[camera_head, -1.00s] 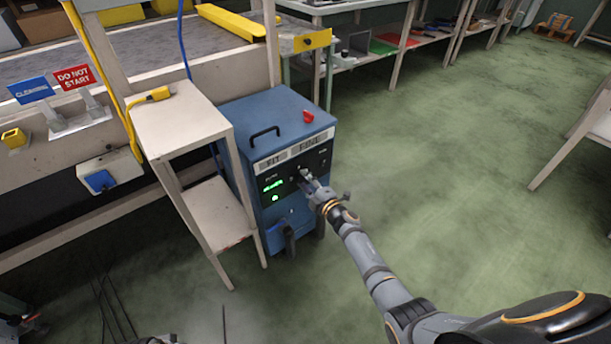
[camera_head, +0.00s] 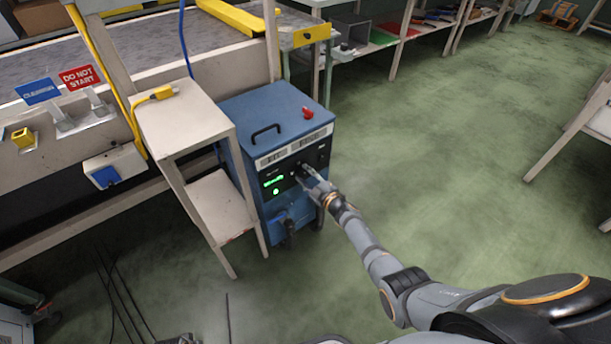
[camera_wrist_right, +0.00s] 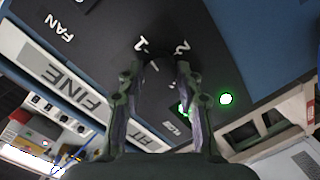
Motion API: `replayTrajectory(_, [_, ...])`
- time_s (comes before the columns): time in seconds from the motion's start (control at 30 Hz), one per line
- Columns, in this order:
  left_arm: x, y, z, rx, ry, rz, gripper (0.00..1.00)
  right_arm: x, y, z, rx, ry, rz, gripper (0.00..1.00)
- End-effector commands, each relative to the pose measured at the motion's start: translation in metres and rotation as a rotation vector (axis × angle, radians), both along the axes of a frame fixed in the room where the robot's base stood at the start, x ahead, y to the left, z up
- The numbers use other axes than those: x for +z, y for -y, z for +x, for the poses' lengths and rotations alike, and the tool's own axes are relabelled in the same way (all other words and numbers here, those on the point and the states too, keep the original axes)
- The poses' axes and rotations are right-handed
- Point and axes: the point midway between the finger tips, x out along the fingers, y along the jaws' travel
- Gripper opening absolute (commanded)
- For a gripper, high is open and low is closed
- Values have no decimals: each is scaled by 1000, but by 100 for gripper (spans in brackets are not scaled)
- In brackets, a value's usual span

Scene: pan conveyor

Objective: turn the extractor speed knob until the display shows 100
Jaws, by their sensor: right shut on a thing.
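The blue extractor box (camera_head: 272,112) stands on the floor beside a small pale stand. Its black front panel carries a lit green display (camera_head: 274,181), too small to read here, and a round green light (camera_head: 276,191) below it. My right gripper (camera_head: 305,174) is at the panel, just right of the display. In the right wrist view my right gripper (camera_wrist_right: 160,68) has its two fingers on either side of the knob position, near the white panel marks. The knob itself is mostly hidden between the fingers. The display shows there only as a green glow (camera_wrist_right: 184,108). My left gripper is not in view.
The pale stand (camera_head: 181,122) is close on the box's left. A red knob-like piece (camera_head: 308,113) and a black handle (camera_head: 265,133) are on the box top. A conveyor bench with signs runs behind at left. Green floor (camera_head: 440,150) is open to the right.

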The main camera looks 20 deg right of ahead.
Motion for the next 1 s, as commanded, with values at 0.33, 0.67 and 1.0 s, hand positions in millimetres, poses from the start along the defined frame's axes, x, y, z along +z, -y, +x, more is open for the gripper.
replayTrajectory(0.33, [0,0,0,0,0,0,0,-1,1,0,0,-1,-1,46])
replayTrajectory(0.67, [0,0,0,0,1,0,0,0,0,0,0,0,-1,58])
replayTrajectory(1.0, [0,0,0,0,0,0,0,2,11,-35,0,-1,-5,58])
